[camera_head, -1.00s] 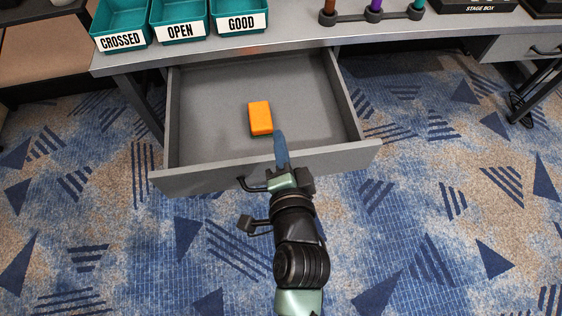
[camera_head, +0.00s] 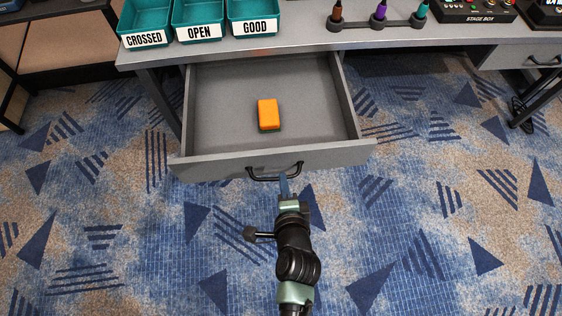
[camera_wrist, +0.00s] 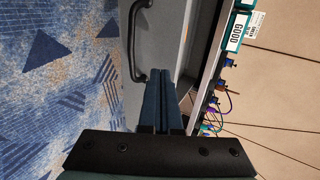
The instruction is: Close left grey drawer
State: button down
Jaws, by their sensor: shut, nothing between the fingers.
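The left grey drawer (camera_head: 215,168) is pulled well out from under the desk in the head view. An orange block (camera_head: 268,114) lies inside it. A black bar handle (camera_head: 275,175) is on its front panel. My gripper (camera_head: 284,184) is shut and empty, with its blue fingertips just in front of the panel, by the right part of the handle. In the wrist view the two closed fingers (camera_wrist: 164,90) point at the grey drawer front (camera_wrist: 168,40), beside the handle (camera_wrist: 134,45). I cannot tell whether the fingertips touch the panel.
Another drawer (camera_head: 530,55) is at right. The carpet in front is clear.

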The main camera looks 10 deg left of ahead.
aim_at(279, 155)
jog(key=shift+w+a+f, duration=0.15)
jog(key=shift+w+a, duration=0.1)
jog(key=shift+w, duration=0.65)
jog(key=shift+w+a+f, duration=0.15)
jog(key=shift+w+a, duration=0.1)
jog(key=shift+w, duration=0.65)
jog(key=shift+w+a+f, duration=0.15)
jog(key=shift+w+a, duration=0.1)
jog(key=shift+w, duration=0.65)
